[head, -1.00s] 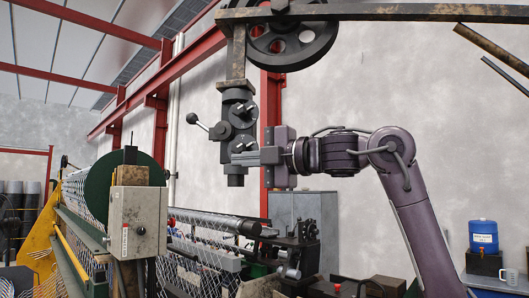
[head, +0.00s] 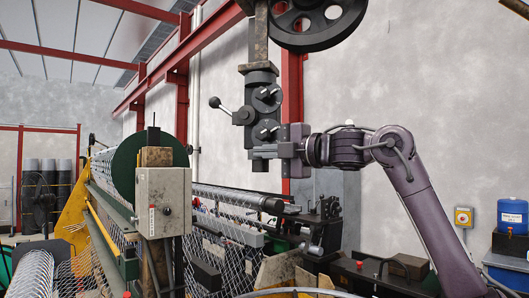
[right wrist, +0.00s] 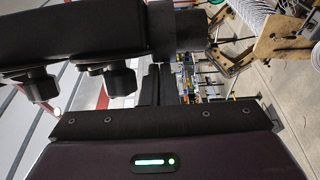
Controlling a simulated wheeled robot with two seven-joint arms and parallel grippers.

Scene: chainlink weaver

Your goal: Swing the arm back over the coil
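A dark hanging head (head: 262,105) with knobs and a ball-ended lever hangs upright on a worn metal post, part of the overhead arm, beside a large black spoked wheel (head: 316,14). My right gripper (head: 268,152) comes in from the right at the head's lower end, and its fingers appear closed on it. In the right wrist view the head (right wrist: 85,30) lies across the upper left, with its knobs showing. A curved rim (head: 300,292) shows at the bottom edge; I cannot tell whether it is the coil. My left gripper is out of view.
A mesh machine with a green disc (head: 150,160) and a grey control box (head: 163,200) stands at left. A dark machine part (head: 318,225) stands below my right gripper. A blue container (head: 512,215) is at far right. Open air surrounds the hanging head on the left.

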